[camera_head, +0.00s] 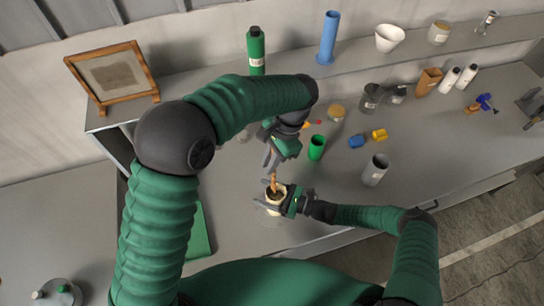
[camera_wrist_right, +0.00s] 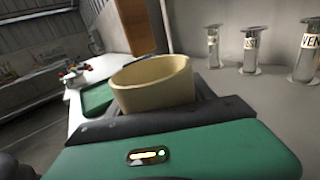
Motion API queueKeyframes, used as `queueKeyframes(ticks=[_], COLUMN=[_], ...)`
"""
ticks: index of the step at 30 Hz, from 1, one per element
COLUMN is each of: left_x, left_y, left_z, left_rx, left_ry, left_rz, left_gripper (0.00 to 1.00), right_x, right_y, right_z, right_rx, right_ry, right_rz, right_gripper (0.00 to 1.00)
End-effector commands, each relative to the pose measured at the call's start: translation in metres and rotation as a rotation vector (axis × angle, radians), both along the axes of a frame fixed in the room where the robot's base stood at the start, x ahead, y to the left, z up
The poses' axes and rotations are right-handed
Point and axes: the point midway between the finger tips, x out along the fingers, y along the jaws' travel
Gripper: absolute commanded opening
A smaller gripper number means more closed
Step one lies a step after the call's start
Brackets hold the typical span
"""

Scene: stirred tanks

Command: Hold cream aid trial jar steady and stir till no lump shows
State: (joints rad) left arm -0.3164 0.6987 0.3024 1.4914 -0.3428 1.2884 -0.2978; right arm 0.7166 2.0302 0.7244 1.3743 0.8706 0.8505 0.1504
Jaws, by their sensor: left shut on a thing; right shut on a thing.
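The cream jar (camera_head: 268,206) stands upright near the front of the bench, with dark contents showing in its mouth. My right gripper (camera_head: 282,200) is shut around its side; the right wrist view shows the cream wall (camera_wrist_right: 155,90) between the jaws. My left gripper (camera_head: 272,163) is above the jar, shut on a brown stirrer (camera_head: 273,183) whose lower end reaches the jar mouth. A brown piece (camera_wrist_right: 137,25), likely the stirrer, shows over the rim in the right wrist view. The inside is too small in the head view to tell lumps, and hidden in the wrist view.
A green cup (camera_head: 317,147) stands right of my left gripper. A grey cylinder (camera_head: 375,170), blue piece (camera_head: 356,141) and yellow piece (camera_head: 379,135) are farther right. A green bottle (camera_head: 256,50) and blue cylinder (camera_head: 328,38) stand at the back. A green mat (camera_head: 199,232) lies left.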

Motion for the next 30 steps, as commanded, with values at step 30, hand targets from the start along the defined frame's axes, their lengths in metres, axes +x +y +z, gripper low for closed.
queueKeyframes(ticks=[30], left_x=[-0.001], left_y=[-0.002], left_z=[-0.099], left_rx=[0.001], left_ry=[0.001], left_rz=[-0.002], left_gripper=[0.00], right_x=[0.000], right_y=[-0.001], right_z=[-0.001], right_rx=[-0.001], right_ry=[0.000], right_rz=[0.000], right_gripper=[0.18])
